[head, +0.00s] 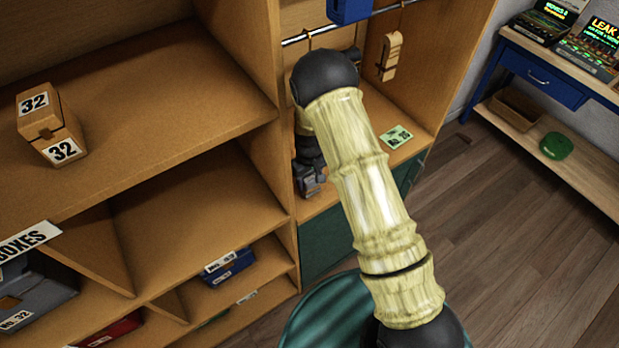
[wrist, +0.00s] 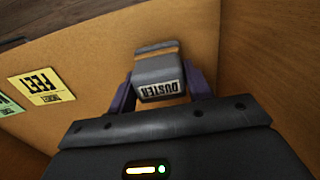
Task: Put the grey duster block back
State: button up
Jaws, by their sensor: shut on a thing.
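The grey duster block (wrist: 158,72) is in the upper middle of the wrist view, with a tan end and a white label reading DUSTER. My gripper (wrist: 162,88) is shut on it, one purple finger on each side. Behind the block is a wooden board of the compartment; I cannot tell whether the block touches it. In the head view my gripper (head: 309,178) is low in the right-hand compartment of the wooden shelf unit, partly hidden by my arm. I cannot make out the block there.
A yellow FEET card (wrist: 47,86) and part of a green card (wrist: 8,106) lie left of the block. A green card (head: 396,137) lies on the compartment floor.

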jog(key=shift+f, duration=0.5)
jog(key=o, duration=0.9)
jog(key=shift+r, duration=0.15)
notch_tip(320, 180, up, 12)
jog(key=b, duration=0.4)
